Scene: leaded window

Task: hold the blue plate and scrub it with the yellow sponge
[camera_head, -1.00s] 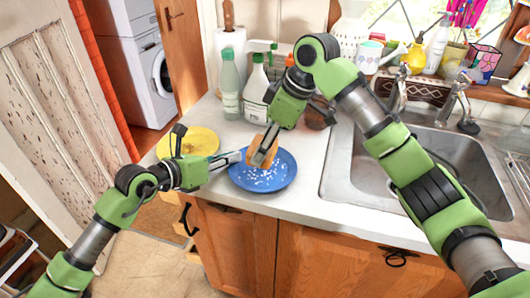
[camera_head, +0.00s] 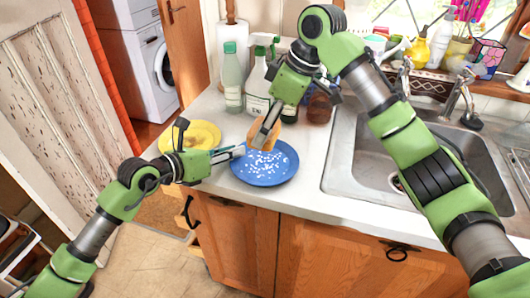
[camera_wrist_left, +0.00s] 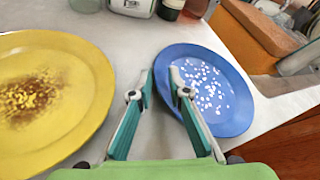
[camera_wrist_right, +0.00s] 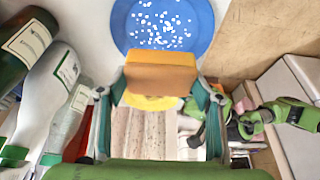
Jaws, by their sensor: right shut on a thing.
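The blue plate (camera_head: 268,176) lies on the counter near its front edge, with white specks on its face; it also shows in the left wrist view (camera_wrist_left: 232,115). My left gripper (camera_head: 240,151) is at the plate's left rim. Its fingertips (camera_wrist_left: 162,75) are a little apart in the left wrist view, one over the rim, and I see no firm grip. The yellow-orange sponge (camera_wrist_right: 160,78) is held between the fingers of my right gripper (camera_wrist_right: 160,95). In the head view the sponge (camera_head: 261,137) is at the plate's far edge; I cannot tell whether it touches.
A yellow plate (camera_head: 203,134) with a brown stain stands left of the blue one. Bottles (camera_head: 232,78) stand behind, close to my right gripper. The sink (camera_head: 365,165) is to the right. The counter between plate and sink is clear.

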